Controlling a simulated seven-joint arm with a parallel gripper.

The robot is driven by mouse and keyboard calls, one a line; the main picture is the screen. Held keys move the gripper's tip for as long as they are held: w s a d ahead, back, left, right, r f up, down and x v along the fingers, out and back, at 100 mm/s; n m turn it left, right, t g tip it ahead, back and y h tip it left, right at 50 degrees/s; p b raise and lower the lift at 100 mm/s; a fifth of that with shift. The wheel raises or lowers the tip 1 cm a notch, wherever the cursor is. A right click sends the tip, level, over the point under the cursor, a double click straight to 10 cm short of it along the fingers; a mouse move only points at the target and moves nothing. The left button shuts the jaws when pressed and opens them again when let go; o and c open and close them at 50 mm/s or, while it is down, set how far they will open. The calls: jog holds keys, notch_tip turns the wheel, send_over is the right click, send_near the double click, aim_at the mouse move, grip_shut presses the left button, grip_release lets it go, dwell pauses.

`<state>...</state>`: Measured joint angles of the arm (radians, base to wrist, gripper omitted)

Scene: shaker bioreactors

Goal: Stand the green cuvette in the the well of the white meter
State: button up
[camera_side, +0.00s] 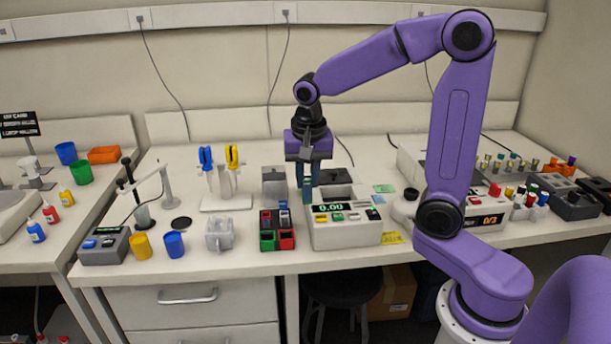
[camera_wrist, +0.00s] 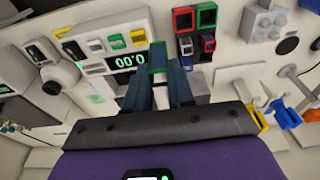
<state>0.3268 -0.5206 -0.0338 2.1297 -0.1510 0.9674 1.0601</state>
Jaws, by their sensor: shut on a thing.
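My gripper (camera_side: 308,178) points down at the left back of the white meter (camera_side: 345,238), and is shut on the green cuvette (camera_side: 307,194). The cuvette hangs upright below the fingertips. In the wrist view the cuvette's green rim (camera_wrist: 157,56) shows between the two blue-grey fingers (camera_wrist: 160,85). The meter has a lit 0.00 display, which also shows in the wrist view (camera_wrist: 128,62), and coloured buttons. The cuvette overlaps the meter's left edge in the side view. The well and the cuvette's lower end are hidden, so I cannot tell whether it is inside.
A holder with red, green and dark square compartments (camera_side: 268,241) stands close left of the meter. A grey box (camera_side: 275,183) is behind it. A stand with blue and yellow pipettes (camera_side: 226,203) is farther left. A large white instrument (camera_side: 484,232) stands to the right.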

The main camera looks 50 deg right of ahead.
jog(key=shift+d, duration=0.1)
send_near(338, 192)
jog(key=s+a+r, duration=0.1)
jog(key=a, duration=0.2)
jog(key=shift+d+f, duration=0.15)
jog(key=shift+f, duration=1.05)
jog(key=shift+d+f, duration=0.1)
jog(key=shift+f, duration=1.1)
jog(key=shift+f, duration=1.75)
jog(key=o, duration=0.9)
jog(key=shift+c, duration=0.2)
